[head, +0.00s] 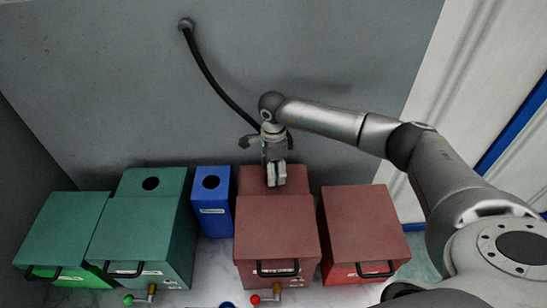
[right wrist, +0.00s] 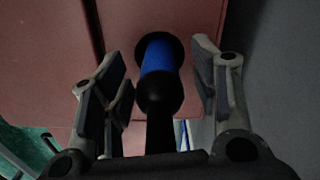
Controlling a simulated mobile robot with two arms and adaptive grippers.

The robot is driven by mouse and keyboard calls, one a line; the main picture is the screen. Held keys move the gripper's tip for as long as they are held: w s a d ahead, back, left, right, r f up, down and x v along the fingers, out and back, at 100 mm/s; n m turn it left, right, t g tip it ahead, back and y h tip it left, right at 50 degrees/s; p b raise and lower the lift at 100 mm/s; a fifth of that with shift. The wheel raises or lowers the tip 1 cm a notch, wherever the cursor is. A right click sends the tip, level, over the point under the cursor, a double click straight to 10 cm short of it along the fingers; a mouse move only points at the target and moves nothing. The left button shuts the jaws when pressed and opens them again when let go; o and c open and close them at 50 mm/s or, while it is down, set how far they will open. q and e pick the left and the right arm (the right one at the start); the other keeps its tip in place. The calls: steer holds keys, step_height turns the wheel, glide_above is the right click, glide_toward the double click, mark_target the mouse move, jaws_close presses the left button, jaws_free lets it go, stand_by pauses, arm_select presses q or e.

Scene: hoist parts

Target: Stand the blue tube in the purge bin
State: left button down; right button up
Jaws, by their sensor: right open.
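The blue tube (right wrist: 160,58) stands between the fingers of my right gripper (right wrist: 158,88) in the right wrist view. It has a black upper end, and its lower end meets a dark round opening in a red-brown lid. My right gripper also shows in the head view (head: 276,176), over the raised back of the middle red box (head: 277,222). Its fingers are open, with gaps to the tube on both sides. The narrow blue bin (head: 212,202) with a round hole stands just left of that box; its label is too small to read. My left gripper is out of view.
Two green boxes (head: 62,228) (head: 142,230) stand at the left, the taller one with a round hole. Another red box (head: 362,225) stands at the right. A black hose (head: 208,75) runs from the grey wall down behind my right gripper. Small valves sit in front.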

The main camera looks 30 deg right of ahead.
steer(key=shift+f, duration=0.35)
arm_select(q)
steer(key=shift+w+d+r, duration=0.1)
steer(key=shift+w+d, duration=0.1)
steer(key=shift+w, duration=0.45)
arm_select(e)
steer(key=shift+c, duration=0.5)
